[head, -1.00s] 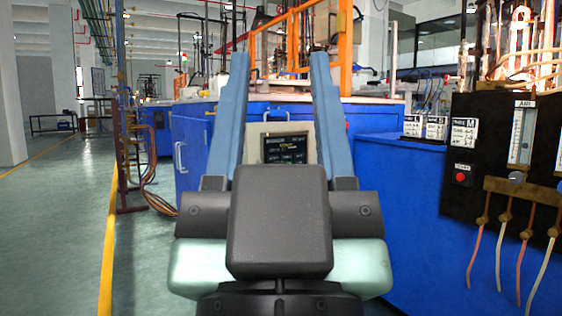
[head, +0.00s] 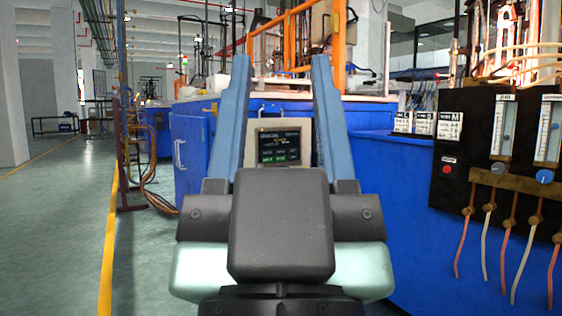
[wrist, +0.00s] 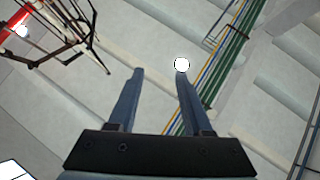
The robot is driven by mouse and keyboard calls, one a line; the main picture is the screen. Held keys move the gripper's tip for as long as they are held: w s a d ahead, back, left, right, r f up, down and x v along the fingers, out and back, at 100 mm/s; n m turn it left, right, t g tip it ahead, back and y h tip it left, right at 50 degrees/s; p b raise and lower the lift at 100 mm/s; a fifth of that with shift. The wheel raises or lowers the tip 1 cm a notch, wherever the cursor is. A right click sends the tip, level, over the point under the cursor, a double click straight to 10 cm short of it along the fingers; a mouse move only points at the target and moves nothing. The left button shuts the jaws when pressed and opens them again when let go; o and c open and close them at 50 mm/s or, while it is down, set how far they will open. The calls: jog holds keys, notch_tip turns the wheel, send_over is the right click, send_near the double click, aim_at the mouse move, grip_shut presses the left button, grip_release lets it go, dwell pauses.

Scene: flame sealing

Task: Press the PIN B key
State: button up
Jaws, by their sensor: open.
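My gripper (head: 282,62) is in the middle of the head view, its two blue fingers pointing up and spread wide apart, with nothing between the tips. A beige control panel with a dark screen (head: 279,147) shows between the fingers, beyond the gripper. Small green text or keys show on the screen, too small to read, so I cannot pick out the PIN B key. The gripper's dark body hides what is below the panel. In the wrist view my gripper (wrist: 158,70) is also open and empty, facing the ceiling.
A blue cabinet (head: 385,220) with a red button (head: 447,169), flow meters (head: 503,128) and hanging hoses stands close on the right. An orange frame (head: 338,40) rises at the back. The green floor (head: 55,240) on the left is clear.

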grip_shut()
dwell(1.6)
